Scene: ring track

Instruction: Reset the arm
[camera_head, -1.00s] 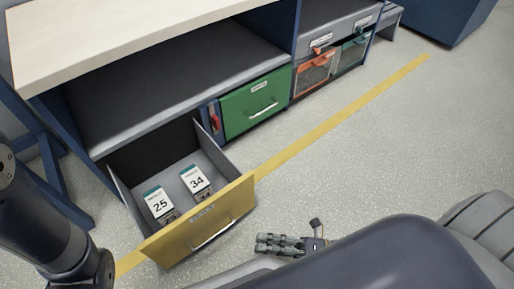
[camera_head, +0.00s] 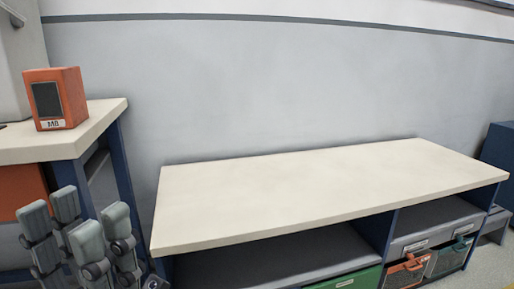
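My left gripper (camera_head: 77,213) stands at the lower left of the head view, its grey fingers pointing up. The fingers are spread in two groups with a gap between them, and nothing shows between them. It appears in front of the left table's leg and shelf; I cannot tell the exact distance. My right gripper and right arm are out of view.
A long pale bench (camera_head: 320,195) with a bare top runs along the grey wall. Below it are a green drawer (camera_head: 346,279) and orange-handled bin (camera_head: 407,270). An orange box (camera_head: 56,98) labelled MB sits on the left table (camera_head: 92,128).

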